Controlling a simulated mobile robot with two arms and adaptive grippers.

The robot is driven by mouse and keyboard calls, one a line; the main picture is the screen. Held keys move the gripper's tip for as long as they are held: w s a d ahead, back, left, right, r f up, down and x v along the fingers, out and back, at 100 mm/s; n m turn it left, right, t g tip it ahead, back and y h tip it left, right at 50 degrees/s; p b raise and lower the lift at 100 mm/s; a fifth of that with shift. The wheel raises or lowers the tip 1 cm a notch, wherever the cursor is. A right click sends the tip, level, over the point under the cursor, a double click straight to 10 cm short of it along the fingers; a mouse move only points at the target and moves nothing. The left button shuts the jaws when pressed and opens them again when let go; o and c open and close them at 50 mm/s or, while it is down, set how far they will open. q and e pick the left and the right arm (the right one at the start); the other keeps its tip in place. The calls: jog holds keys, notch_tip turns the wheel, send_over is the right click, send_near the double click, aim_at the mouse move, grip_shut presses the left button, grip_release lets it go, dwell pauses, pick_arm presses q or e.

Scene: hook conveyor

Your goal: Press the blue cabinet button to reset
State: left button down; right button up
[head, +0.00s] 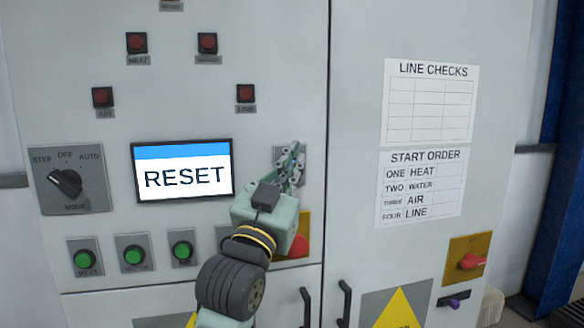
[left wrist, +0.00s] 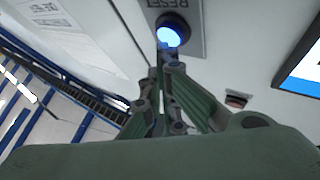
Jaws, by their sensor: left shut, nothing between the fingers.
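The blue button (left wrist: 170,36) glows in the left wrist view, set in a grey plate (left wrist: 190,15) labelled RESET. In the head view the plate (head: 279,154) shows right of the screen, and my gripper hides the button. My left gripper (head: 294,150) is shut and empty, with its fingertips in front of this plate. In the left wrist view the fingertips (left wrist: 166,62) are close beside the button's lower edge; I cannot tell whether they touch it. My right gripper is not in view.
The screen (head: 183,171) reads RESET under a blue band. A mode knob (head: 66,182), green buttons (head: 133,255) and dark red lamps (head: 207,43) are on the cabinet. A red button (head: 297,246) on a yellow plate is partly behind my arm. Door handles (head: 345,303) stick out below.

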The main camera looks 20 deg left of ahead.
pick_arm(q)
jog(key=shift+w+a, duration=0.4)
jog(key=shift+w, duration=0.1)
dwell(0.8)
dwell(0.4)
jog(key=shift+s+d, duration=0.5)
jog(key=shift+s, duration=0.15)
jog(key=shift+p, duration=0.3)
jog(key=shift+s+d+p, duration=0.15)
jog(key=shift+s+d, duration=0.55)
jog(key=shift+s, duration=0.35)
jog(key=shift+s+d+p, duration=0.15)
jog(key=shift+s+d, duration=0.55)
jog(key=shift+s, duration=0.3)
jog(key=shift+f, duration=0.1)
